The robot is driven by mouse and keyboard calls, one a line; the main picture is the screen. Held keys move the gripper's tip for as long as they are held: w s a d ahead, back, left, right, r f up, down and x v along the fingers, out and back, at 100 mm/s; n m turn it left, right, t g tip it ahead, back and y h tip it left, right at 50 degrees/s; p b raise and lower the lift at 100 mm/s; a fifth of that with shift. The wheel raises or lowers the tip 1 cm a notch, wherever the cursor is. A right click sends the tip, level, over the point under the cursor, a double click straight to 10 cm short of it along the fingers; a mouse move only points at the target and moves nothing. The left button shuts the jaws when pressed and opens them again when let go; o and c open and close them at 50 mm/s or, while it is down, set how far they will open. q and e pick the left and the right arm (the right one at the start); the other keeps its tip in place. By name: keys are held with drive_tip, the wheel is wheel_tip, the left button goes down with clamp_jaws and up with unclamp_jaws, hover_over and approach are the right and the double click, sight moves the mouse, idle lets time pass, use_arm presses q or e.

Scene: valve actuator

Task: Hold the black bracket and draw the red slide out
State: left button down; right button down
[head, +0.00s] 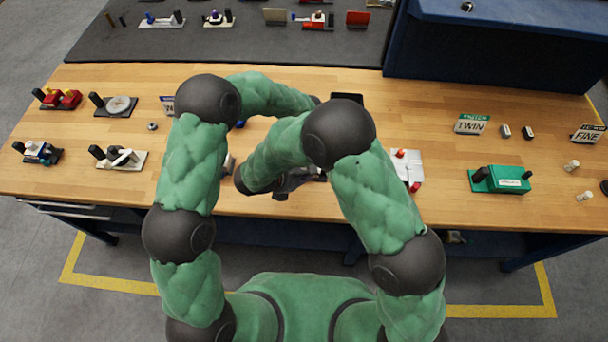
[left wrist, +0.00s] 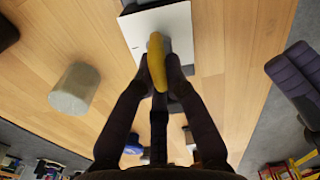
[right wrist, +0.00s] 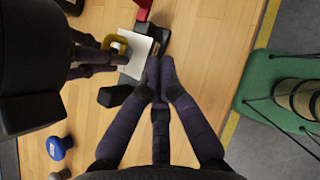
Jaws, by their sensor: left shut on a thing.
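My left gripper (left wrist: 160,65) is shut on a yellow piece (left wrist: 156,60) over a white plate (left wrist: 180,35). In the right wrist view the left fingers (right wrist: 95,60) reach in from the left to this piece, which looks like a yellow loop (right wrist: 118,42). The white plate (right wrist: 138,50) shows there with dark parts around it; I cannot tell which is the bracket. A red part (right wrist: 143,8) shows at the top. My right gripper (right wrist: 160,63) has its tips together beside the plate, with nothing clearly between them. In the head view the right gripper (head: 292,182) is partly hidden, and my arms cover the workpiece.
A grey cylinder (left wrist: 74,88) stands near the left gripper, and a blue object (right wrist: 56,148) lies on the wood. A white plate with red parts (head: 406,168) and a green block (head: 500,180) are to the right. Several small assemblies stand at the left.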

use_arm(q)
drive_tip(key=shift+s+f, duration=0.3)
use_arm(e)
drive_tip(key=x, duration=0.6)
drive_tip(key=shift+w+d+f, duration=0.15)
drive_tip(key=shift+d+f, duration=0.05)
drive_tip(key=shift+f, duration=0.05)
drive_tip(key=shift+w+d+r, duration=0.15)
drive_tip(key=shift+w+d, duration=0.6)
drive_tip(key=shift+d, duration=0.15)
drive_tip(key=shift+w+d, duration=0.4)
drive_tip(key=shift+d, duration=0.1)
use_arm(q)
drive_tip(key=shift+a, duration=0.1)
use_arm(e)
drive_tip(key=shift+w+d, duration=0.15)
drive_tip(key=shift+d, duration=1)
drive_tip(key=shift+a, duration=0.1)
